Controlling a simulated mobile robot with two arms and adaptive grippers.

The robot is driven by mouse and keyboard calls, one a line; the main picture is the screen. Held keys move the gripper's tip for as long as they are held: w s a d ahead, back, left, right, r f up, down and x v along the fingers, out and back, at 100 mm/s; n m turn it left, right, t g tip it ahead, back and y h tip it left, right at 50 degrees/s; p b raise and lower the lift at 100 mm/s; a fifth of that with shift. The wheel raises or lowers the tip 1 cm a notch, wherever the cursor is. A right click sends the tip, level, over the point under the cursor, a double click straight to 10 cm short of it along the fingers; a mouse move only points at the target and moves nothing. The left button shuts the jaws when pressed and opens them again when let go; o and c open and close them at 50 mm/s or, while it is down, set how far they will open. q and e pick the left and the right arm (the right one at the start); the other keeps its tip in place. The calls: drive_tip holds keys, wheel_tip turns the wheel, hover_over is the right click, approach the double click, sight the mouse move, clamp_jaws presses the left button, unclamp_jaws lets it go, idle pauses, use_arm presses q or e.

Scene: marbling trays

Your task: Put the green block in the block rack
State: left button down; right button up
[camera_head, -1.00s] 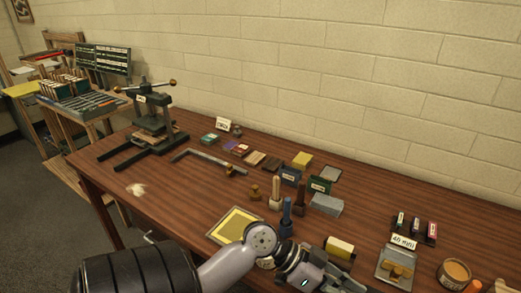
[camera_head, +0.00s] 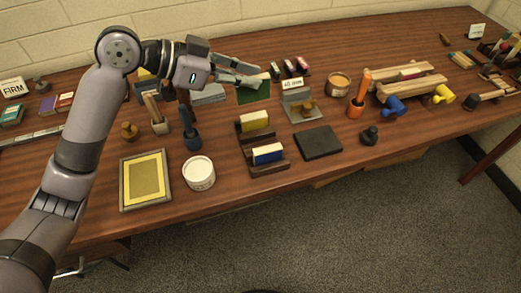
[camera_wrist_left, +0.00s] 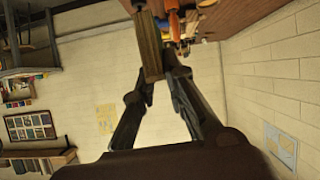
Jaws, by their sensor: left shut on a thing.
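My left gripper (camera_head: 256,80) is shut on the green block (camera_head: 254,95) and holds it over the back half of the table. In the left wrist view the fingertips (camera_wrist_left: 158,78) close on a block (camera_wrist_left: 150,45) whose narrow, wood-coloured side faces the camera. The dark brown block rack (camera_head: 270,167) stands nearer the front edge, below the gripper in the picture. It holds a yellow block (camera_head: 254,121) at the back and a blue block (camera_head: 268,154) at the front, with an open stretch between them. My right gripper is out of view.
A white jar (camera_head: 199,173) and a yellow framed tray (camera_head: 146,180) are left of the rack. A dark slab (camera_head: 318,143) lies just right of it. A grey tray (camera_head: 299,104) with a stamp is behind the slab. A blue-based tool (camera_head: 191,136) stands left of the rack.

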use_arm(q)
drive_tip(key=shift+m, duration=0.4)
drive_tip(key=f, duration=0.6)
drive_tip(key=w+d+f, duration=0.1)
drive_tip(key=f, duration=1)
drive_tip(key=shift+w+d+f, duration=0.3)
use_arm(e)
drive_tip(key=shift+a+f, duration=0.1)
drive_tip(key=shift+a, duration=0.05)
use_arm(q)
drive_tip(key=shift+f, duration=0.2)
drive_tip(key=c, duration=1.7)
unclamp_jaws()
drive_tip(key=shift+o, duration=0.3)
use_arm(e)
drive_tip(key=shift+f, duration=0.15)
use_arm(q)
drive_tip(key=shift+r, duration=0.15)
